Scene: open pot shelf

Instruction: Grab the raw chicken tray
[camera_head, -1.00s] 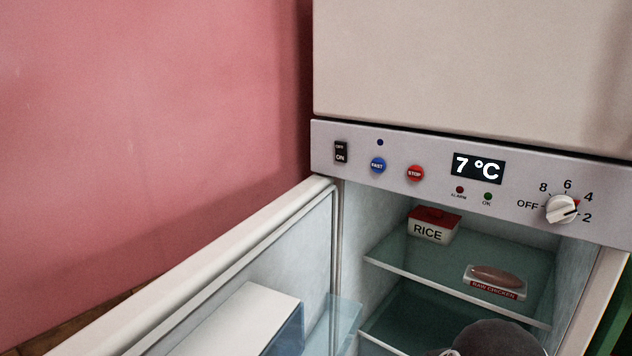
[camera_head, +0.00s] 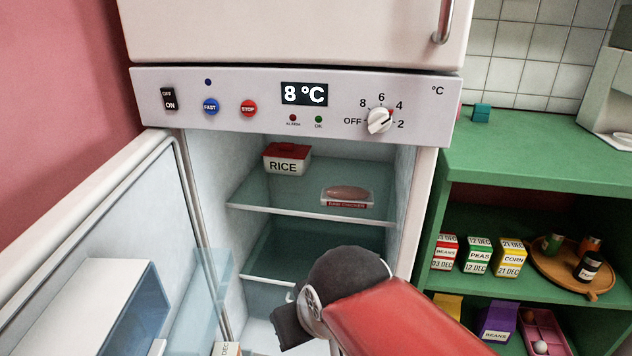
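The raw chicken tray (camera_head: 347,197) is a small clear-looking tray with a pinkish piece and a red label. It lies on the upper glass shelf (camera_head: 262,204) of the open fridge, toward the front right. My arm, red and dark grey, reaches in from the bottom right, below and in front of that shelf. A dark part at its end (camera_head: 292,328) shows low in the fridge opening, apart from the tray. The fingertips cannot be made out, so I cannot tell whether the gripper is open or shut.
A rice box (camera_head: 286,160) with a red lid stands left of the tray. The fridge door (camera_head: 90,215) is open at left. The control panel (camera_head: 225,105) is above, reading 8 °C. A green shelf unit (camera_head: 545,165) with boxes and a round wooden tray (camera_head: 548,268) stands at right.

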